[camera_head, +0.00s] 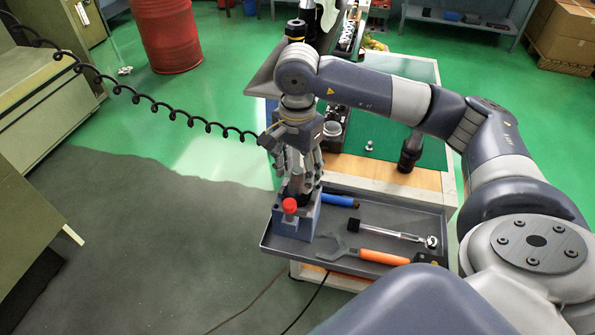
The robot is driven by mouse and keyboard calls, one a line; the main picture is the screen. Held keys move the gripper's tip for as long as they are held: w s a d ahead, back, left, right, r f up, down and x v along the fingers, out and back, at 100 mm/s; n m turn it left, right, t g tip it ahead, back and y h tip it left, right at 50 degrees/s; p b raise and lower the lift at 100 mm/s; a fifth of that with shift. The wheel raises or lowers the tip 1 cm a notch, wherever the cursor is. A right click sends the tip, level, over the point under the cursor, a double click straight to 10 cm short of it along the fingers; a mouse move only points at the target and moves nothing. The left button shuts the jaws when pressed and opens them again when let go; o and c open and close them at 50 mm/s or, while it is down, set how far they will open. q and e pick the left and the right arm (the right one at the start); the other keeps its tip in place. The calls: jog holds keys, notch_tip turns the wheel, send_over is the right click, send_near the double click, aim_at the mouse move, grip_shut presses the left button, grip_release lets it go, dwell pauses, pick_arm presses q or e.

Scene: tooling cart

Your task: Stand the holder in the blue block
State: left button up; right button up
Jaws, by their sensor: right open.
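The blue block (297,223) stands at the left end of the cart's grey tray, with a red knob (289,205) on its near side. A silver and dark holder (297,186) appears upright at the top of the block, between the fingers of my right gripper (306,180). The gripper points down from above with its fingers spread around the holder. The fingers hide part of it, so I cannot tell how deep it sits or whether a finger touches it. My left gripper is out of view.
The grey tray (345,262) also holds an orange-handled wrench (378,257), a ratchet (390,232) and a blue-handled tool (338,200). A red barrel (166,35) stands at the back left.

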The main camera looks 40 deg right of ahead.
notch_tip(320, 180, up, 11)
jog(key=shift+r, duration=0.2)
